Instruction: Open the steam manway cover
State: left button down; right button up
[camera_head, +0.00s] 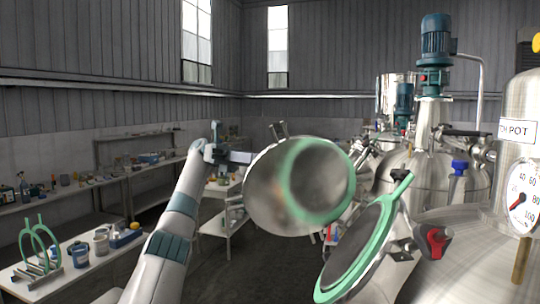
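A round metal manway cover (262,195) with a green ring on its face hangs tilted in the middle of the view, standing clear of the tank opening. A bracket or handle shows at its top edge. To its lower right is the manway opening (361,252), rimmed by a green gasket, on a steel tank at the right. My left gripper (244,157) is at the upper left edge of the cover. Its fingertips are partly hidden by the cover, so I cannot tell whether they grip it. My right gripper is not in view.
A red-handled valve (435,241) and a gauge (520,203) are on the right, by a vessel labelled POT. A larger tank with a blue motor (437,50) stands behind. A bench (60,284) with green rings and jars is at lower left. Dark floor lies between.

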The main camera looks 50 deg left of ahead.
pick_arm(q)
jog(key=shift+w+a, duration=0.1)
jog(key=shift+w, duration=0.05)
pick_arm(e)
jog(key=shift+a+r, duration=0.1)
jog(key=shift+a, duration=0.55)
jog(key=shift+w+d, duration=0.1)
pick_arm(q)
jog(key=c, duration=2.1)
grip_release()
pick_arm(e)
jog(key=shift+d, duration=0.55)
pick_arm(q)
jog(key=shift+w+r, duration=0.1)
jog(key=shift+r, duration=0.1)
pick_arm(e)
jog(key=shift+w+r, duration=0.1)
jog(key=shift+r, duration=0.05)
